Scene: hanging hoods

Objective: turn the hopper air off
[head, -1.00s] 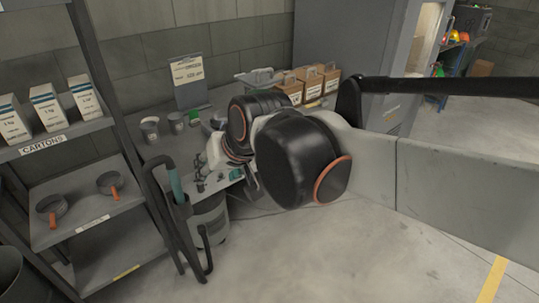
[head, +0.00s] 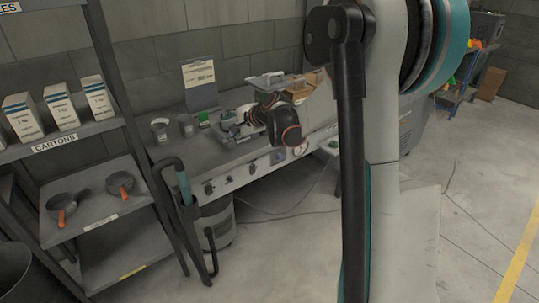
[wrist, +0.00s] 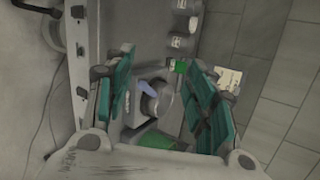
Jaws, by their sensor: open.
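A small grey fitting with a pale blue lever (wrist: 164,92) is on the bench top, seen between my fingers in the wrist view. I cannot tell whether it is the hopper air control. My gripper (wrist: 160,78) is open, with a green-padded finger on each side of the fitting; contact cannot be made out. In the head view my gripper (head: 234,122) is over the back of the bench, partly hidden by my wrist. No hopper label is readable.
Cups (head: 160,130) and a sign card (head: 199,84) stand at the back of the bench. A clear tray (head: 266,82) and cardboard boxes lie beyond my gripper. A shelf with cartons (head: 62,112) and pans (head: 60,205) stands left. A bin (head: 218,225) is under the bench.

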